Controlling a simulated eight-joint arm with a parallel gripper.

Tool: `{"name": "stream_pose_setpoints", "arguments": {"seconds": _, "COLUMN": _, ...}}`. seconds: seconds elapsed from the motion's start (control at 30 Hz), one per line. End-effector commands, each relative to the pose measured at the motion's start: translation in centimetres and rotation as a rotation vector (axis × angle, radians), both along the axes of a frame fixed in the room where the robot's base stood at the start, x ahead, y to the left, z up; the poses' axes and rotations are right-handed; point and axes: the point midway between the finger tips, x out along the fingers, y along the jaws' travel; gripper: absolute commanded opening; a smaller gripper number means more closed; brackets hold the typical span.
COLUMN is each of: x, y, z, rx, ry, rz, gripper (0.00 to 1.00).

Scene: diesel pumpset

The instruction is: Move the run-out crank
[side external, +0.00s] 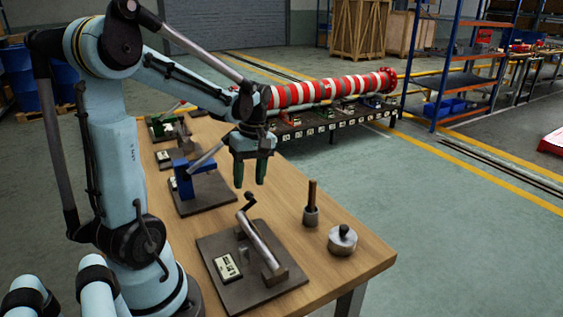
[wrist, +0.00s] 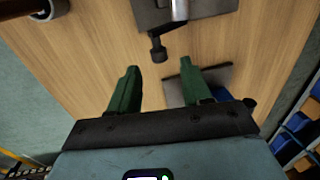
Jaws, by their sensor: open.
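A small dark crank (side external: 247,203) sits at the far end of a metal cylinder (side external: 261,247) on the nearest dark plate (side external: 235,296). I take it for the run-out crank; the label card's text is too small to read. My gripper (side external: 250,184) hangs fingers-down just above and behind the crank, with its green fingers apart and nothing between them. In the wrist view my gripper (wrist: 159,67) is open, and the crank's dark knob (wrist: 157,47) shows just beyond the fingertips, roughly in line with the gap. I cannot tell the exact height between them.
A blue fixture (side external: 184,180) on its own plate stands behind the gripper. A holder with a wooden handle (side external: 311,200) and a round metal pot with a black knob (side external: 342,240) stand to the right. Bare wooden table (side external: 350,268) lies around them. A red-and-white column (side external: 330,90) lies beyond.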

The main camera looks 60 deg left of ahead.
Motion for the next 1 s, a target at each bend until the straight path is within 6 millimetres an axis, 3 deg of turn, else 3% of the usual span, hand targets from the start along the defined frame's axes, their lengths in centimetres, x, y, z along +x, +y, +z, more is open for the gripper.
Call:
{"name": "stream_pose_setpoints", "arguments": {"seconds": 0.3, "x": -0.4, "y": 0.0, "z": -2.7, "rx": 0.0, "ry": 0.0, "rz": -0.001, "gripper": 0.48}}
{"name": "stream_pose_setpoints", "arguments": {"seconds": 0.67, "x": -0.5, "y": 0.0, "z": -2.9, "rx": 0.0, "ry": 0.0, "rz": -0.001, "gripper": 0.48}}
{"name": "stream_pose_setpoints", "arguments": {"seconds": 1.0, "x": -0.5, "y": 0.0, "z": -2.9, "rx": 0.0, "ry": 0.0, "rz": -0.001, "gripper": 0.0}}
